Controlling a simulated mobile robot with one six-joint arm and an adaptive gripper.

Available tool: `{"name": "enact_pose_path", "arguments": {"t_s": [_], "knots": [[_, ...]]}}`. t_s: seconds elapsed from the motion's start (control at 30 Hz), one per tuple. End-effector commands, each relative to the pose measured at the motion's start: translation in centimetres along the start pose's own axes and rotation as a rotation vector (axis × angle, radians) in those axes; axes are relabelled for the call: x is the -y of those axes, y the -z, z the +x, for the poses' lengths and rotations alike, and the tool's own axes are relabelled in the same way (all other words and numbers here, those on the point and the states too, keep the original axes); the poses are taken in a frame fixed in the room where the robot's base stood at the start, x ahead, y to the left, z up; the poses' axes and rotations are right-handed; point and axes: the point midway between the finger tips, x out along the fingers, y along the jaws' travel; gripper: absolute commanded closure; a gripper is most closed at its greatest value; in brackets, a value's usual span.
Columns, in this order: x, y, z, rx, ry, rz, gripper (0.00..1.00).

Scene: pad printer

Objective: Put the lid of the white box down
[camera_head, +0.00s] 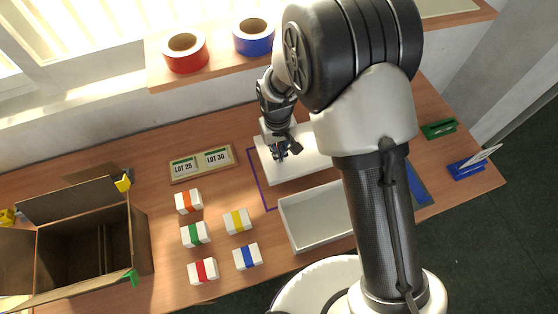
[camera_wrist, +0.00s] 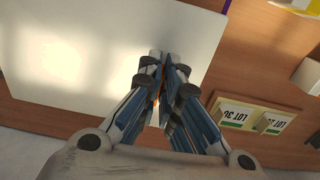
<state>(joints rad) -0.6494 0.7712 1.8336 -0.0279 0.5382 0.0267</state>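The white lid (camera_head: 297,165) is a flat pale panel behind the open white box, partly hidden by my arm. It fills much of the upper left in the wrist view (camera_wrist: 100,60). My gripper (camera_head: 279,152) is at the lid's left part. In the wrist view my gripper's fingertips (camera_wrist: 166,66) are close together at the lid, with a thin pale and orange strip between them. The grip itself is mostly hidden by the fingers. The white box (camera_head: 318,215) stands open and looks empty in front of the lid; its right part is behind my arm.
A purple outline (camera_head: 262,196) is on the table by the lid. A LOT 25/LOT 30 board (camera_head: 203,163) lies to the left. Several small banded boxes (camera_head: 195,234) stand front left, beside an open cardboard box (camera_head: 140,240). Tape rolls sit on the shelf (camera_head: 218,56).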

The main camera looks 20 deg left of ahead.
Motion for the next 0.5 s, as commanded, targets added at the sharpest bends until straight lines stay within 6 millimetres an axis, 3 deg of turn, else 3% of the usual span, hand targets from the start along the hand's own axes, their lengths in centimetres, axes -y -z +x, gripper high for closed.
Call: {"name": "enact_pose_path", "arguments": {"t_s": [0.5], "knots": [[0.1,0.1,5.4,-0.002,0.0,0.0,1.0]]}}
